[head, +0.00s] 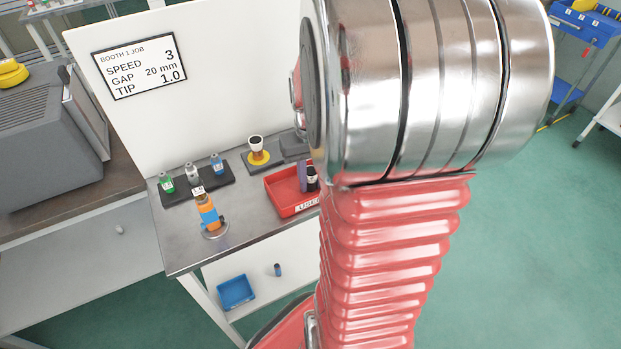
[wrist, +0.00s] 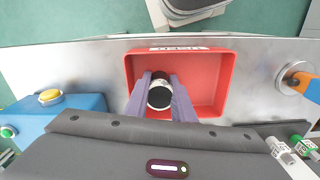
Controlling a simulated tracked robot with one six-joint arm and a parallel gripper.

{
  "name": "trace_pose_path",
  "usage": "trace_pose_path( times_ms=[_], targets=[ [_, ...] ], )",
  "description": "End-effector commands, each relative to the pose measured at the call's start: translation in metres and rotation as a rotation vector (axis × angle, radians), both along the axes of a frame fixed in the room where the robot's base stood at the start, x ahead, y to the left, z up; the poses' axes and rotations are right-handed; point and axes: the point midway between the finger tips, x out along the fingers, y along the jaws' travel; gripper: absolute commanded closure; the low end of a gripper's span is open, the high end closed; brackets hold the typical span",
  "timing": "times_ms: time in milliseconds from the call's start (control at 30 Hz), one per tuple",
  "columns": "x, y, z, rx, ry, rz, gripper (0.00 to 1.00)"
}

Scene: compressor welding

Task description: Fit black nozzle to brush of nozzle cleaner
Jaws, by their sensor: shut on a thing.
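My gripper (wrist: 160,92) is shut on a dark, round nozzle with a pale metallic band (wrist: 159,98), its two purple fingers on either side. In the wrist view it is over the red tray (wrist: 205,107); I cannot tell if the nozzle touches the tray floor. In the head view the black nozzle (head: 312,180) and one purple finger show at the tray's right, partly hidden by my arm. No brush is clearly visible. A blue box (wrist: 75,103) with a yellow dome and a green button stands left in the wrist view; I cannot tell if it is the nozzle cleaner.
A black rack (head: 230,178) holds green, white and blue topped pieces. An orange torch-like piece (head: 208,214) stands on a round base near the bench front. A white panel (head: 220,75) closes the back.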

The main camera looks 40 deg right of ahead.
Motion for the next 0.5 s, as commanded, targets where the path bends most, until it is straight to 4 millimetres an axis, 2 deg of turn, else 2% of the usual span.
trace_pose_path(
  times_ms=[200, 500],
  targets=[
    [0.0000, 0.0001, 0.0000, 0.000, 0.000, 0.000, 1.00],
    [0.0003, 0.0000, 0.0019, 0.000, -0.001, 0.000, 1.00]
  ],
)
